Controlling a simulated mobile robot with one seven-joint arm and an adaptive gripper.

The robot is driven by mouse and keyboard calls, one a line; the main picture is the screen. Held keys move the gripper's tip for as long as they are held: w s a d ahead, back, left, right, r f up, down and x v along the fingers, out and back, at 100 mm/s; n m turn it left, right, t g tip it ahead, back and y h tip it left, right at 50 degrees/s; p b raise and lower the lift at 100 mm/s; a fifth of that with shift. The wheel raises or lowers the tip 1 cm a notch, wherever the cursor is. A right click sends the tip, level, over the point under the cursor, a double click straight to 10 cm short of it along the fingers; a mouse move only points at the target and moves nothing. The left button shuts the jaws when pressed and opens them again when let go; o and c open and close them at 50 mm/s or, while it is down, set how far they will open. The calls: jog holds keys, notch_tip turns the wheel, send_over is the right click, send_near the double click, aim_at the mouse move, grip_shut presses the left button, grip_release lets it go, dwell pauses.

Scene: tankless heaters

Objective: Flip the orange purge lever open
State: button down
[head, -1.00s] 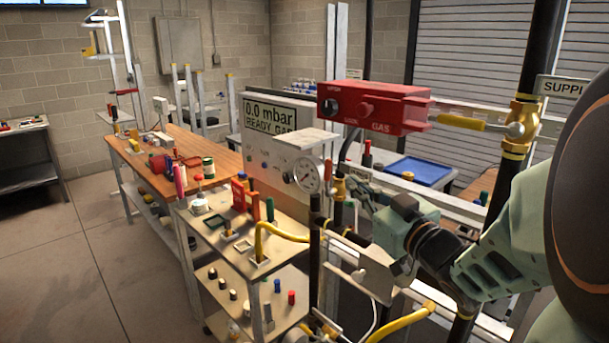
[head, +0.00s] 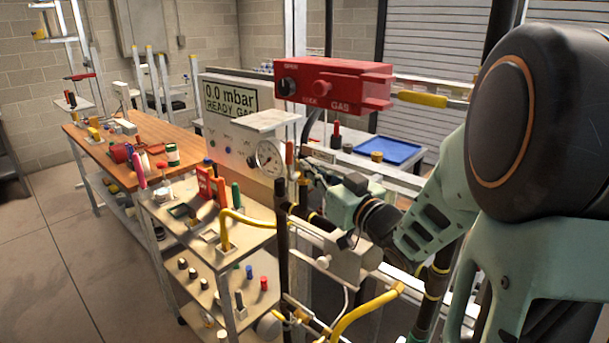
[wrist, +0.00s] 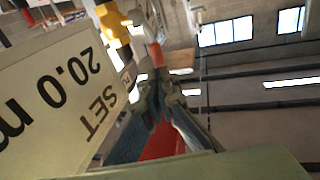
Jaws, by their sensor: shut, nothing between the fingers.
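The orange purge lever (head: 289,153) stands upright just right of the round pressure gauge (head: 268,156) in the head view. In the wrist view the orange lever (wrist: 155,54) shows just beyond the fingertips, beside a yellow brass fitting (wrist: 112,27). My gripper (head: 308,172) is right of the lever in the head view, close to it. In the wrist view my gripper (wrist: 159,78) has its fingers together with nothing between them. The tips are very near the lever's end; I cannot tell whether they touch it.
A red gas box (head: 335,85) with a yellow handle (head: 421,99) is above my gripper. A display panel (head: 232,98) reads 0.0 mbar. A white "20.0 SET" label (wrist: 55,95) fills the wrist view's left. A cart (head: 245,238) with yellow pipe stands below left.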

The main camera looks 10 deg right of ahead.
aim_at(289, 151)
jog(key=shift+x, duration=2.35)
jog(key=shift+w+a, duration=0.1)
jog(key=shift+w, duration=0.1)
jog(key=shift+w+a+r, duration=0.1)
jog(key=shift+w+a, duration=0.05)
jog(key=shift+w, duration=0.15)
jog(key=shift+r, duration=0.3)
jog(key=shift+a+r, duration=0.1)
